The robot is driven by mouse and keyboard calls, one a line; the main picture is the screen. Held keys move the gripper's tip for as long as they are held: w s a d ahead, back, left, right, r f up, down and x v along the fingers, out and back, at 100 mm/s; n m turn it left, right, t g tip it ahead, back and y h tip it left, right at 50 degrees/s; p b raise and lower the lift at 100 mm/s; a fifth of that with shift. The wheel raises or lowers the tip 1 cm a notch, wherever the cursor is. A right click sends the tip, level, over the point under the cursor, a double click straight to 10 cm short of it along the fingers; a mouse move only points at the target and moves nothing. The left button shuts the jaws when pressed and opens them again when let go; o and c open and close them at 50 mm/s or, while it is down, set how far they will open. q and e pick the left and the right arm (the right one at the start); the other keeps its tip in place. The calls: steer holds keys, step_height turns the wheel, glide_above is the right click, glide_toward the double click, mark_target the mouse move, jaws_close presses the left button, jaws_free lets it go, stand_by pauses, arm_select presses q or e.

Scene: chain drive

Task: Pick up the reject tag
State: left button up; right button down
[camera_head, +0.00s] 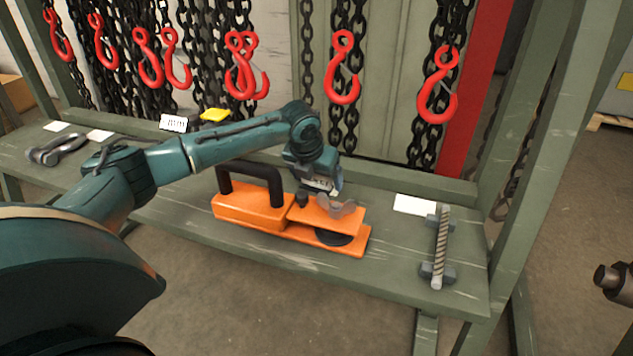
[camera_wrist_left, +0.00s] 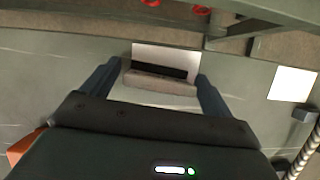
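My left gripper (camera_head: 330,195) hangs over the back of the bench, just behind the orange tool. In the left wrist view its two fingers (camera_wrist_left: 160,85) stand wide apart. Between and beyond them is a white card (camera_wrist_left: 165,55) with a black band, with a grey-brown piece in front of it. This card may be the reject tag, but I cannot read any marking on it. I cannot tell whether a finger touches it. The arm and gripper mostly hide that spot in the head view.
The orange tool (camera_head: 250,209) with a black handle stands close in front. A threaded rod piece (camera_head: 441,248) and a white card (camera_head: 415,205) lie at right. A shackle (camera_head: 58,149), a barcode label (camera_head: 173,123) and a yellow piece (camera_head: 214,115) are left. Red hooks hang behind.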

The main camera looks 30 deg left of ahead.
arm_select(q)
steer(key=c, duration=0.9)
